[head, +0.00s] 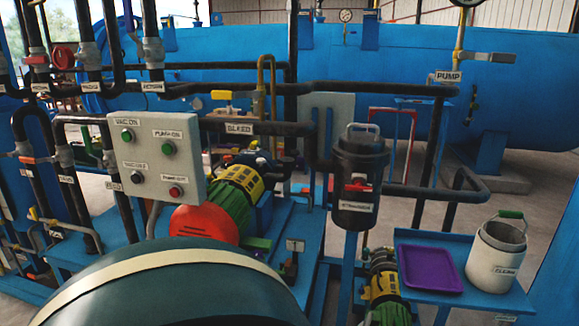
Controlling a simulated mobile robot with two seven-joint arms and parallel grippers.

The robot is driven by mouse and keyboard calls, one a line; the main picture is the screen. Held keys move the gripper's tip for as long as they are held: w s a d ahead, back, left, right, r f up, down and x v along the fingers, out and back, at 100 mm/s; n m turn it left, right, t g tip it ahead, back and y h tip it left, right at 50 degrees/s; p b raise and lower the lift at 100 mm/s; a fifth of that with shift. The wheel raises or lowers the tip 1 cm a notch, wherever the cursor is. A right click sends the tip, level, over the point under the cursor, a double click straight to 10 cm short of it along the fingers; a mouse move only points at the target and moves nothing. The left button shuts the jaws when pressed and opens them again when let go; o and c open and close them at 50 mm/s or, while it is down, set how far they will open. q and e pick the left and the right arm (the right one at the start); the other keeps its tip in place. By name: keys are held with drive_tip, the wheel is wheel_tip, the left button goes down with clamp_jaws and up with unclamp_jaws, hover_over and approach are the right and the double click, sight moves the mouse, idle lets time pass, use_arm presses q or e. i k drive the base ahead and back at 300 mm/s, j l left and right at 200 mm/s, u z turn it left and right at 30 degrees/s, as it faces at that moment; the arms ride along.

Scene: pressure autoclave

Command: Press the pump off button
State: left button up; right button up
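A grey control box (150,163) stands left of centre in the head view, with two rows of buttons. The upper row has a green button (127,135) labelled VAC ON and a green button (168,148) labelled PUMP ON. The lower row has a dark button (136,178) on the left and a red button (176,192) on the right, under a label too small to read surely; by its place below PUMP ON it looks like the pump off button. Nothing covers the box's face. Neither of my grippers is in view.
A large dark green rounded body (180,290) fills the bottom foreground. A green and yellow motor (235,195) with an orange-red end stands right behind the box. Dark pipes run above and beside it. A blue side table (440,250) holds a purple tray (428,270) and a white bucket (495,262).

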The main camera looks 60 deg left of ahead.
sight(175, 193)
drive_tip(key=u, duration=2.95)
